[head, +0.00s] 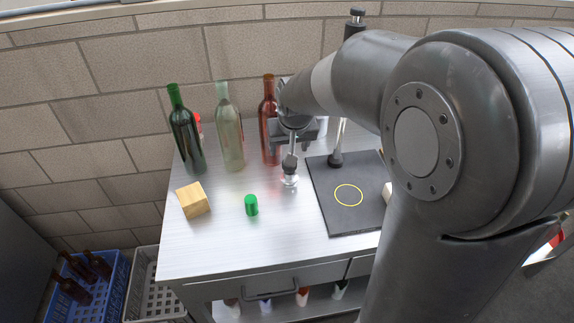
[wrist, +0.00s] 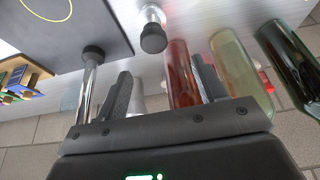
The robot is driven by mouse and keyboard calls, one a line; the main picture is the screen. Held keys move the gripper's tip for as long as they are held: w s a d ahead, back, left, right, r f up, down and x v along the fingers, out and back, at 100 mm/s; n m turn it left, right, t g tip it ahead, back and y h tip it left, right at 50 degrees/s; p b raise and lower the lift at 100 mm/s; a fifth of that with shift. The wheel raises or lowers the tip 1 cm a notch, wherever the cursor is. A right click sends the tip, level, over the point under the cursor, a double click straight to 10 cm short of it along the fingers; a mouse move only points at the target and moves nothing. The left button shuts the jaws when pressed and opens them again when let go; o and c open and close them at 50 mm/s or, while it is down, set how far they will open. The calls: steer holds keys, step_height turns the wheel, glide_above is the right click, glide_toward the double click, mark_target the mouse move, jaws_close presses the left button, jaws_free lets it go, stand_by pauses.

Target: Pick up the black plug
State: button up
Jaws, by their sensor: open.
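The black plug (head: 289,164) sits upright on a small shiny metal stand (head: 289,181) near the middle of the steel table. In the wrist view the plug (wrist: 153,40) shows beyond the fingertips, with the stand (wrist: 151,13) behind it. My gripper (head: 292,140) is above and close to the plug in the head view, and its fingers partly hide in my arm's outline. In the wrist view my gripper (wrist: 163,82) is open, its two dark fingers apart, with nothing held between them. The plug looks apart from both fingers.
A red bottle (head: 268,118), clear bottle (head: 229,130) and green bottle (head: 186,135) stand behind and left. A dark-footed metal post (head: 336,159) rises at the black mat (head: 350,222). A wooden block (head: 193,201) and green cylinder (head: 251,205) stand in front, with bare table (head: 225,245) nearer.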

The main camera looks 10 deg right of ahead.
glide_above(289, 173)
step_height(289, 173, down, 4)
steer(key=shift+s+a+f, duration=0.1)
steer(key=shift+a+f, duration=0.05)
steer(key=shift+f, duration=0.05)
steer(key=shift+d+x, duration=0.2)
steer(key=shift+x, duration=1.2)
steer(key=shift+d+x, duration=0.2)
steer(key=shift+x, duration=1.2)
steer(key=shift+s, duration=0.25)
steer(key=shift+c, duration=0.3)
steer(key=c, duration=1.1)
